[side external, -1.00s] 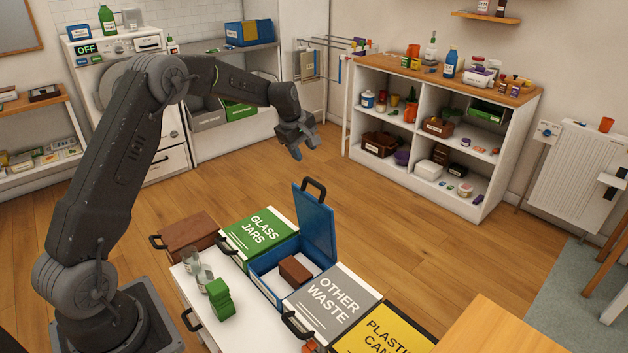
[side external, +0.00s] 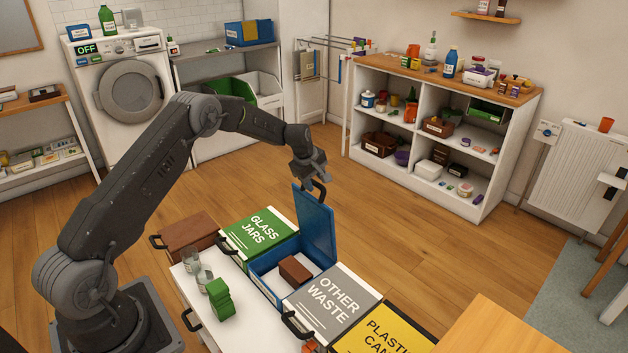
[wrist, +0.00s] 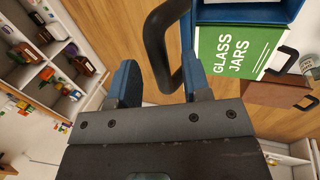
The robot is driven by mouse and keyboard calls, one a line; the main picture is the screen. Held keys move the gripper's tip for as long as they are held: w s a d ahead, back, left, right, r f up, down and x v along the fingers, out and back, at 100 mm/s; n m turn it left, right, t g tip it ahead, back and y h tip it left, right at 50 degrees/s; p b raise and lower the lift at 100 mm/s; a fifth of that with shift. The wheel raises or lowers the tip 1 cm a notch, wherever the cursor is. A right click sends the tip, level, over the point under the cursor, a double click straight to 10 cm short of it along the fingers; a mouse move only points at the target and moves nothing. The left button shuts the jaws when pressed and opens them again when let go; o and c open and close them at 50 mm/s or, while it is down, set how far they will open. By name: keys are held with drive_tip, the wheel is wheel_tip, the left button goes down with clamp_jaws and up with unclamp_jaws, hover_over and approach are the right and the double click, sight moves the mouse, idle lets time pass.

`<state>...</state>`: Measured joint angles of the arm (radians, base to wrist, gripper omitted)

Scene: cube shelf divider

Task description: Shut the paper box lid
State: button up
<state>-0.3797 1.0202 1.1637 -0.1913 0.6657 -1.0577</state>
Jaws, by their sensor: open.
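The paper box (side external: 265,285) is the blue box between the green glass jars box and the grey other waste box. Its blue lid (side external: 317,228) stands open, roughly upright, with a dark handle (side external: 322,188) at the top. A brown block (side external: 295,269) lies inside beside something white. My gripper (side external: 312,178) is open and right at the lid handle, partly hiding it. In the wrist view the handle (wrist: 153,45) reaches into the gap between the two blue fingers of my gripper (wrist: 161,80). I cannot tell whether they touch it.
The green glass jars box (side external: 258,235) and a brown box (side external: 190,233) stand left of the paper box. The grey other waste box (side external: 332,302) and a yellow box (side external: 385,330) stand right.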

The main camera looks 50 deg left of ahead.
clamp_jaws()
idle(0.3)
drive_tip(key=shift+s, duration=0.8)
drive_tip(key=s+f, duration=0.5)
drive_tip(key=s, duration=0.7)
drive_tip(key=shift+s, duration=0.4)
